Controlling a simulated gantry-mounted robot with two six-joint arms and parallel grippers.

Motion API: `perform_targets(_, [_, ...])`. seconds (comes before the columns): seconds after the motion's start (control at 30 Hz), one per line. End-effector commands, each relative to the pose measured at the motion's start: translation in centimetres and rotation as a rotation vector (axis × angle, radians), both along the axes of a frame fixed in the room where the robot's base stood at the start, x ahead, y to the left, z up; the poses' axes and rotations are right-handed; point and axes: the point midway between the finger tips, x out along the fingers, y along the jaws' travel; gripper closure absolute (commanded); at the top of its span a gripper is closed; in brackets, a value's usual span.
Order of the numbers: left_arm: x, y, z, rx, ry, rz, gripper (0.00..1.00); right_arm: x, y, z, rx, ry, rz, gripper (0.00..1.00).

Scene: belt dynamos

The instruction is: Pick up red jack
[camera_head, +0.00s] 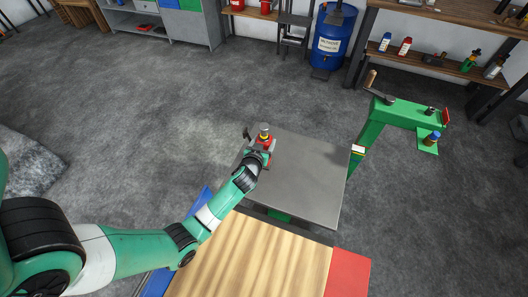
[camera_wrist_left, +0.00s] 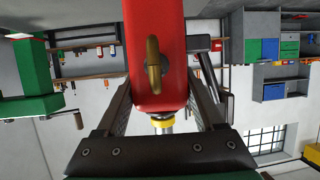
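The red jack (camera_head: 266,141) shows in the head view at the back left corner of the grey metal tabletop (camera_head: 310,175). My left gripper (camera_head: 258,153) is at the jack and partly covers it. In the left wrist view the jack's red body (camera_wrist_left: 155,85) fills the space between the two dark fingers of my left gripper (camera_wrist_left: 160,95), with a brass-coloured hook or ring on its face and a yellow collar below. The fingers appear closed against its sides. I cannot tell whether the jack touches the tabletop. My right gripper is not in view.
A green machine frame with a crank (camera_head: 395,110) stands right of the tabletop. A striped wooden surface (camera_head: 250,260) with a red block (camera_head: 347,273) lies in front. A blue barrel (camera_head: 330,40) and a shelf with bottles (camera_head: 440,60) stand behind. Grey floor lies open between.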

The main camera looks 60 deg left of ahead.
Motion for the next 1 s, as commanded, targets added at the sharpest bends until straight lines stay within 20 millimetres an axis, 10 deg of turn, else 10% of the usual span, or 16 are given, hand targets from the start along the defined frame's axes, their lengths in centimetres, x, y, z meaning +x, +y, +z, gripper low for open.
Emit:
perform_targets(0.37, [0.0,0.0,0.0,0.0,0.0,0.0,1.0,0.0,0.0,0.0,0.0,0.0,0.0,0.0])
perform_targets(1.0, [0.2,0.0,1.7,0.005,-0.01,-0.002,1.0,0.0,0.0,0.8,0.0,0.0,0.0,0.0])
